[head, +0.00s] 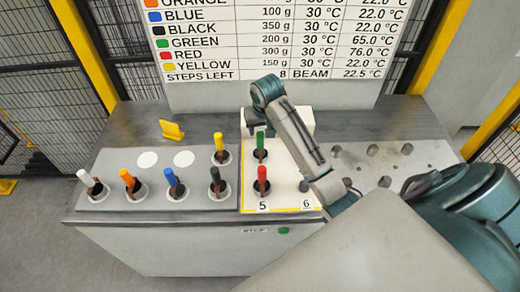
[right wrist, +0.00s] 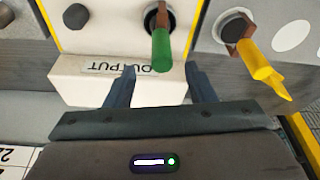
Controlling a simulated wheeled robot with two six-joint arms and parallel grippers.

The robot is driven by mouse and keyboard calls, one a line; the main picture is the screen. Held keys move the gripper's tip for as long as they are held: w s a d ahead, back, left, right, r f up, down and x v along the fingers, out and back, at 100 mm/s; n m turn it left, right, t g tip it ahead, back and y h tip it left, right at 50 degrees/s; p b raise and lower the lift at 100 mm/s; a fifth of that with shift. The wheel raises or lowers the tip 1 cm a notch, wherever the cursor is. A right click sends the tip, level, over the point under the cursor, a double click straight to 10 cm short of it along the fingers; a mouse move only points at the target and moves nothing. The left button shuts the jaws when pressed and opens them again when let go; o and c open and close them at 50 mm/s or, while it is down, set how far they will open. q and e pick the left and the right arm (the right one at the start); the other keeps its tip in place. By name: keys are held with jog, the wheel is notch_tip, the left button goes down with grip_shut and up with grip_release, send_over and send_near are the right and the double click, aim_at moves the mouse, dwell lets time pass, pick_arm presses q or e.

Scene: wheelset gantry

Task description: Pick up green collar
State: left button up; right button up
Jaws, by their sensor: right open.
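The green collar (head: 261,140) is the green top of a peg standing in a round hole on the white panel in the head view. In the right wrist view the green collar (right wrist: 162,48) lies between and just beyond the two fingertips, with its near end close to them. My right gripper (right wrist: 160,68) is open and empty, its fingers on either side of the collar's line. In the head view my right arm bends down to the back of the white panel, and the gripper itself is mostly hidden. My left gripper is not in view.
A red-topped peg (head: 262,175) stands in front of the green one. A yellow-topped peg (head: 219,142) stands to its left, also close in the right wrist view (right wrist: 262,65). Black, blue, orange and white pegs stand further left. The board (head: 280,45) rises behind.

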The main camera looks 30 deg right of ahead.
aim_at(260, 134)
jog(key=shift+w+f, duration=0.1)
jog(key=shift+f, duration=0.2)
jog(key=shift+w+f+p, duration=0.25)
jog(key=shift+f+p, duration=0.05)
jog(key=p+x, duration=0.2)
jog(key=x, duration=0.2)
jog(key=shift+f, duration=0.25)
jog(key=shift+d+f, duration=0.1)
jog(key=shift+f, duration=0.1)
jog(key=shift+w+f, duration=0.1)
jog(key=shift+c, duration=1)
jog(key=c, duration=0.7)
grip_shut()
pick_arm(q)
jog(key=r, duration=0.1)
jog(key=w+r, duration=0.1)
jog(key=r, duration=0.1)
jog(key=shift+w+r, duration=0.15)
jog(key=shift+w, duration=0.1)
